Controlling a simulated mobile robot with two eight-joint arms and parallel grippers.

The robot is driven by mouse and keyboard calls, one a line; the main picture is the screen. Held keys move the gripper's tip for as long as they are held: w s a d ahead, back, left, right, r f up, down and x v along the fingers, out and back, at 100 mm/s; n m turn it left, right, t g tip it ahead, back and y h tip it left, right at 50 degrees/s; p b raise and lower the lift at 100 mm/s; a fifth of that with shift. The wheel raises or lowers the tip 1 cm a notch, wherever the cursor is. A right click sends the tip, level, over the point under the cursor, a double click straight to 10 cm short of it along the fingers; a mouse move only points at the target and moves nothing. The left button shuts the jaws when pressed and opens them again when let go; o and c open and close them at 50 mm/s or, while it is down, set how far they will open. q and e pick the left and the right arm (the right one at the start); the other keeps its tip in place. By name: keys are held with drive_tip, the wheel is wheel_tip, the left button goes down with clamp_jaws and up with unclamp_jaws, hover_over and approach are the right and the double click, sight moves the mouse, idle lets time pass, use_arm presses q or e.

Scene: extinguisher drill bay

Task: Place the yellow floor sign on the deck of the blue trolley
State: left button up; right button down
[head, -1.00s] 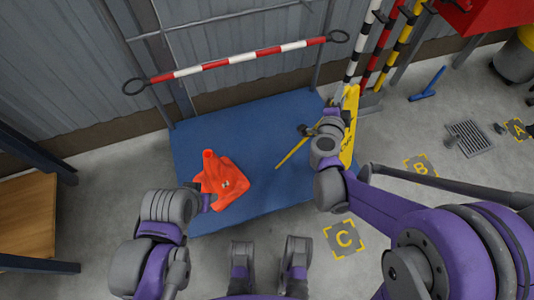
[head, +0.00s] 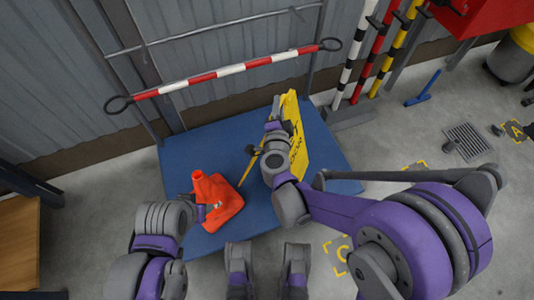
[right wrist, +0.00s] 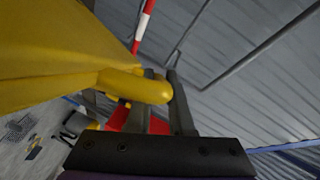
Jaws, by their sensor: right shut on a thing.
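The yellow floor sign (head: 298,140) is held by my right gripper (head: 272,127). In the head view it overlaps the right part of the blue trolley's deck (head: 325,150); I cannot tell whether it touches. In the right wrist view the sign (right wrist: 50,50) fills the upper left, with its rounded yellow end at the jaws (right wrist: 160,105). A thin yellow strip (head: 247,170) shows left of the right gripper; I cannot tell whether it belongs to the sign. My left gripper (head: 203,213) is beside an orange cone (head: 216,198) at the deck's left front; its jaws are mostly hidden.
A red-and-white bar (head: 225,72) runs above the trolley's back edge. Striped posts (head: 373,55) stand behind right, near a red box (head: 480,15). A wooden surface (head: 18,235) is at the left. The back left deck is clear.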

wheel_tip(320, 180, down, 8)
drive_tip(key=b, duration=0.2)
drive_tip(key=shift+f, duration=0.15)
drive_tip(key=shift+f+b, duration=0.1)
drive_tip(key=shift+b, duration=0.2)
drive_tip(key=c, duration=0.8)
unclamp_jaws()
